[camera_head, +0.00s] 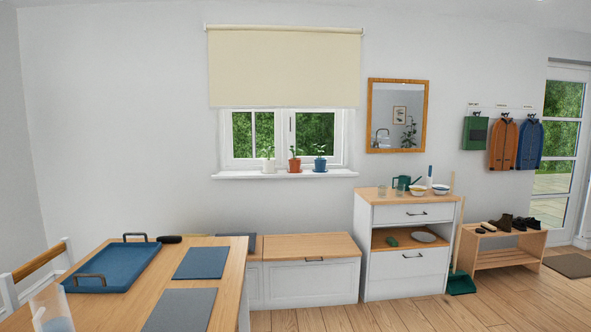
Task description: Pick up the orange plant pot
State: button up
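The orange plant pot (295,166) stands upright on the white window sill, below the window, with a small green plant in it. A white pot (268,166) stands to its left and a blue pot (320,164) to its right, each with a plant. The pots stand apart on the sill (285,174). My gripper is not in view.
A wooden table (120,310) with a blue tray (117,267) and mats fills the front left. A low bench (310,283) stands under the window. A white cabinet (405,214) stands right of it. The floor (375,317) in front is clear.

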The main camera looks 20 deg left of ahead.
aim_at(294, 164)
jog(key=i+l+z, duration=0.15)
jog(key=i, duration=0.3)
jog(key=i+l+z, duration=0.1)
jog(key=i+l, duration=0.15)
jog(key=i, duration=0.2)
jog(key=i+l+z, duration=0.15)
jog(key=i, duration=0.35)
jog(key=i+j+u, duration=0.1)
jog(key=i+u, duration=0.25)
jog(key=i, duration=0.2)
jog(key=i+u, duration=0.35)
jog(key=i, duration=0.25)
jog(key=i+l+u, duration=0.35)
jog(key=i, duration=0.2)
jog(key=i+j+u, duration=0.1)
jog(key=i+u, duration=0.2)
jog(key=i, duration=0.65)
jog(key=i+l+u, duration=0.15)
jog(key=i+u, duration=0.2)
jog(key=i, duration=0.6)
